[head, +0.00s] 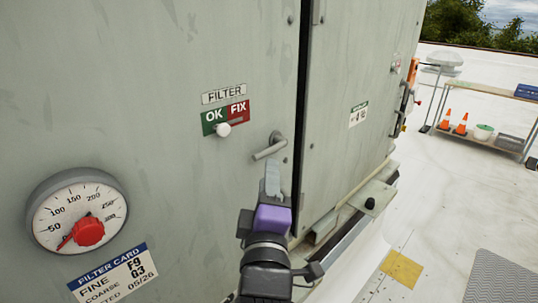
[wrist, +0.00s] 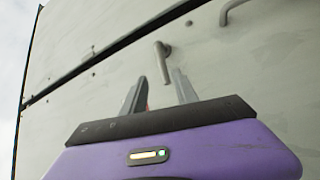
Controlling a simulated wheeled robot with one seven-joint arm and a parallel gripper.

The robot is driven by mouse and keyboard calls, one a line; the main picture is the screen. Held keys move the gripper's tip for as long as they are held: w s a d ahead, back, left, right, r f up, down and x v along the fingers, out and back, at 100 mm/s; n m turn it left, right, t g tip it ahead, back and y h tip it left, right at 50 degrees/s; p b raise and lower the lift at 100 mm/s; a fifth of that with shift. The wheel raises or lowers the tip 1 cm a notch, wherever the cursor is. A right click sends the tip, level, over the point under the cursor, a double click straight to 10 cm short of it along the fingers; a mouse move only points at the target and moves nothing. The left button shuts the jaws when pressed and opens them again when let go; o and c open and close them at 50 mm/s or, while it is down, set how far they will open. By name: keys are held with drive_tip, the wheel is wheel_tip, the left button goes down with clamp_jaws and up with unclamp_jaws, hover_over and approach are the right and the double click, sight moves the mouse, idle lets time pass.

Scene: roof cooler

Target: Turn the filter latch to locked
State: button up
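The filter latch (head: 270,147) is a grey lever handle on the pale green cabinet panel, below and right of the FILTER label (head: 225,94). In the head view its lever slants down to the left from its pivot. My gripper (head: 272,180) is just below the latch. In the wrist view the latch (wrist: 163,60) appears beyond and between the fingertips of my gripper (wrist: 155,82). The two grey fingers are spread apart, with nothing visibly held. I cannot tell whether a finger touches the lever.
A red and green OK/FIX plate (head: 226,116) with a white knob (head: 223,129) is above left. A round gauge (head: 78,212) with a red centre and a filter card (head: 112,273) are lower left. A dark seam (head: 302,90) runs right of the latch. Another handle (wrist: 235,8) shows in the wrist view.

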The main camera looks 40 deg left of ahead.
sight(269, 154)
drive_tip(key=shift+n, duration=0.7)
drive_tip(key=shift+f+p+x, duration=0.15)
drive_tip(key=shift+p+x, duration=0.4)
drive_tip(key=shift+x, duration=1.4)
drive_tip(key=shift+f+p+x, duration=0.1)
drive_tip(key=shift+p+x, duration=0.45)
drive_tip(key=shift+x, duration=1.35)
clamp_jaws()
drive_tip(key=shift+a, duration=0.1)
